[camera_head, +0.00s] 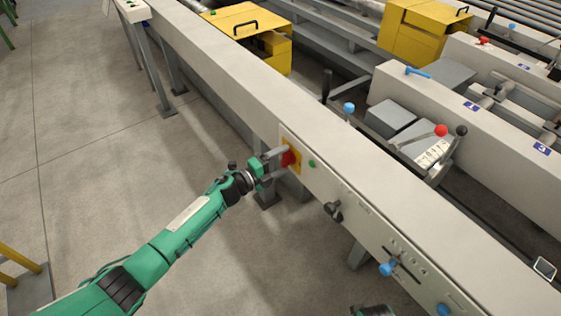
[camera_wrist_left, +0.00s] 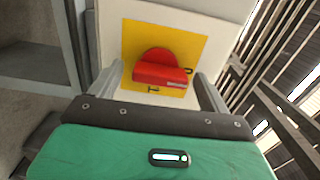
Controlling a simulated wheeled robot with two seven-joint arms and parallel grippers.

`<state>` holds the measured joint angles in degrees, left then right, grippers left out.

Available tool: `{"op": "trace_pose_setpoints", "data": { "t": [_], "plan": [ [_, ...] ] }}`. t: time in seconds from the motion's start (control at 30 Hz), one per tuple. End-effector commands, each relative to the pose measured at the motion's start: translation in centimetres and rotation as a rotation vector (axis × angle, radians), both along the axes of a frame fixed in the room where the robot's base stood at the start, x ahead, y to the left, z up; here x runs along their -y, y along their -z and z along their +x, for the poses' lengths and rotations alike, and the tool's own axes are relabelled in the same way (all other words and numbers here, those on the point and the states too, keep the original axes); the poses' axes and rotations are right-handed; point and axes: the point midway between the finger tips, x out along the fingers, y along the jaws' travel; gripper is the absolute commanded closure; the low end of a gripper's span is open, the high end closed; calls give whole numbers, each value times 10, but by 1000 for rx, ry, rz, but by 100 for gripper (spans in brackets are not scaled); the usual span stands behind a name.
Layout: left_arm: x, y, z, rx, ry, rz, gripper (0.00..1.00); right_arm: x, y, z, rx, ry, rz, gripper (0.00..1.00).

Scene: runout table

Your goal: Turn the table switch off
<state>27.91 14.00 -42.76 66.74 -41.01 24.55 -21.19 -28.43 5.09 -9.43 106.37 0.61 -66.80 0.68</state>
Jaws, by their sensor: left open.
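The table switch (camera_head: 289,158) is a red rotary knob on a yellow plate, on the side face of the long pale beam. In the left wrist view the red knob (camera_wrist_left: 160,70) shows nearly centred, its grip bar lying roughly across the picture. A dark "0"-like mark is at its right and an "I"-like mark below it. My left gripper (camera_head: 277,161) is open in front of the switch. In the left wrist view its fingers (camera_wrist_left: 157,88) stand on either side of the knob; I cannot tell whether they touch it. My right gripper's fingers do not show.
A green button (camera_head: 312,163), a black knob (camera_head: 333,210) and blue knobs (camera_head: 387,268) sit on the same beam face, right of the switch. Yellow boxes (camera_head: 262,50) and levers with red and black balls stand behind the beam.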

Motion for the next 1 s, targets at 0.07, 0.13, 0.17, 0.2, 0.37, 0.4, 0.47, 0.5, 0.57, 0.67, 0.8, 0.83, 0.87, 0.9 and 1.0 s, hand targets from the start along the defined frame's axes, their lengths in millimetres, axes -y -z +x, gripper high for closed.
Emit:
{"op": "trace_pose_setpoints", "data": {
  "t": [0.07, 0.13, 0.17, 0.2, 0.37, 0.4, 0.47, 0.5, 0.57, 0.67, 0.8, 0.83, 0.87, 0.9, 1.0],
  "plan": [
    [-5, 1, -2, -1, -1, 1, 20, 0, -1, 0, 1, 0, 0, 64],
    [-11, 1, -7, -1, -1, 1, 20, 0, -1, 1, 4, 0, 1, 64],
    [-15, 1, -10, -1, -1, 2, 20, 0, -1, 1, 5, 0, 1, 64],
    [-21, 1, -14, -2, -1, 2, 20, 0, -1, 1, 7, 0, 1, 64],
    [-50, 2, -35, -2, -2, 4, 20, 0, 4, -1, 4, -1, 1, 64],
    [-58, 2, -41, -2, -2, 4, 20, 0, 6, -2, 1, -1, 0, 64],
    [-68, 2, -49, -2, -1, 4, 20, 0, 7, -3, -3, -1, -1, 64],
    [-75, 2, -54, -2, -1, 2, 20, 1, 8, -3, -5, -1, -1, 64],
    [-85, 2, -61, -3, -2, 2, 20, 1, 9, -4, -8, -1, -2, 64],
    [-98, 2, -71, -3, -1, 2, 20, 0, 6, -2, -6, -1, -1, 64],
    [-108, 1, -78, -2, -1, 1, 20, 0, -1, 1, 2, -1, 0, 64],
    [-110, 1, -79, -2, -1, 1, 20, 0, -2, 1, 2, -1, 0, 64],
    [-111, 1, -80, -1, 0, 0, 20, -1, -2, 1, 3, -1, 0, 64],
    [-111, 1, -81, -1, 0, 0, 20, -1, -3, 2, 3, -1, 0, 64],
    [-112, 0, -81, -1, 0, -1, 20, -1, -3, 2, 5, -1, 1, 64]
  ]
}}
